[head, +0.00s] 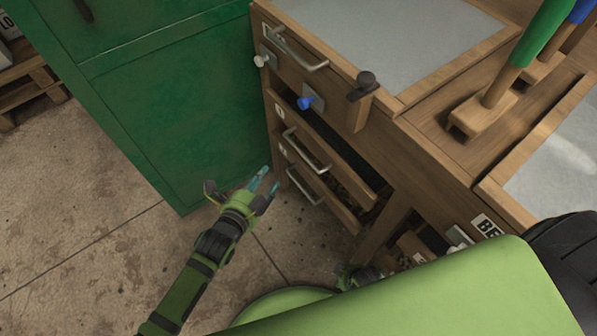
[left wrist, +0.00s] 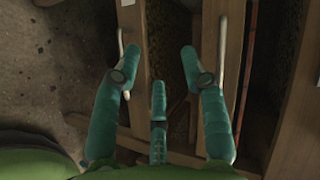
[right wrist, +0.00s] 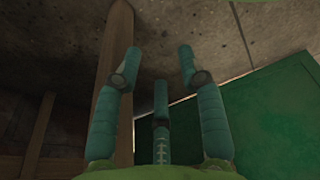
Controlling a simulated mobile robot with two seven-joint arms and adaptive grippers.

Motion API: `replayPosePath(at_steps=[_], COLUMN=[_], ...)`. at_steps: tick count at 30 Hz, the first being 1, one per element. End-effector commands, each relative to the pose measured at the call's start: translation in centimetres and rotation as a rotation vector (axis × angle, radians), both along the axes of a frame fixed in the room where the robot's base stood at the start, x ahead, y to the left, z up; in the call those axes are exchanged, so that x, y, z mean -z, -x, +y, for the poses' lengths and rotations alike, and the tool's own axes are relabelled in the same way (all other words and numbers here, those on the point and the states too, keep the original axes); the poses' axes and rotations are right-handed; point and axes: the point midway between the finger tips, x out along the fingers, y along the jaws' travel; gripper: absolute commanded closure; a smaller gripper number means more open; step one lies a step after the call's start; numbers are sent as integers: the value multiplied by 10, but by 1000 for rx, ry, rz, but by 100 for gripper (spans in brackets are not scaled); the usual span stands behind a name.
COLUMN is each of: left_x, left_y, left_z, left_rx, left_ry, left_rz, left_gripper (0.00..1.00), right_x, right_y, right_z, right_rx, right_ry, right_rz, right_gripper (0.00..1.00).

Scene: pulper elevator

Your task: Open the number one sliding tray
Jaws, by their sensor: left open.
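The wooden bench front holds two stacked sliding trays, an upper tray (head: 333,157) and a lower tray (head: 325,195), each with a metal bar handle. Small white labels sit at their left ends; their numbers are too small to read surely. The upper handle (head: 305,150) and lower handle (head: 305,185) are free. My left gripper (head: 262,184) is open and empty, left of the lower handle. In the left wrist view, pale handles (left wrist: 221,50) show beyond its spread fingers. My right gripper (right wrist: 160,62) is open and empty, facing floor and green metal; the head view mostly hides it.
A green cabinet (head: 180,105) stands left of the bench. A top drawer (head: 310,75), a blue knob (head: 306,102) and a dark-topped wooden post (head: 362,100) project above the trays. Bare concrete floor (head: 90,200) lies at left. Wooden-footed tools (head: 483,112) stand on the bench.

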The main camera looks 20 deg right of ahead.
Motion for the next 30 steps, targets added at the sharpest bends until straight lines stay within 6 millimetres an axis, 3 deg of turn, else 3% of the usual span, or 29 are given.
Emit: replayPosePath(at_steps=[1,6,9,21,30], left_x=[-3,-40,-49,-41,-40], left_y=[0,11,11,-25,-33], left_z=[-16,-48,-57,-97,-106], left_rx=[65,192,216,218,218], left_ry=[-18,-67,-77,-78,-79], left_rz=[-92,-290,-331,-335,-334], left_gripper=[56,56,56,56,56], right_x=[18,22,20,11,6], right_y=[-8,-22,-23,-16,-14], right_z=[1,3,3,5,6], right_rx=[1,2,3,12,14], right_ry=[-1,-2,-2,0,1], right_rz=[-13,-29,-28,24,40], right_gripper=[60,60,60,60,60])
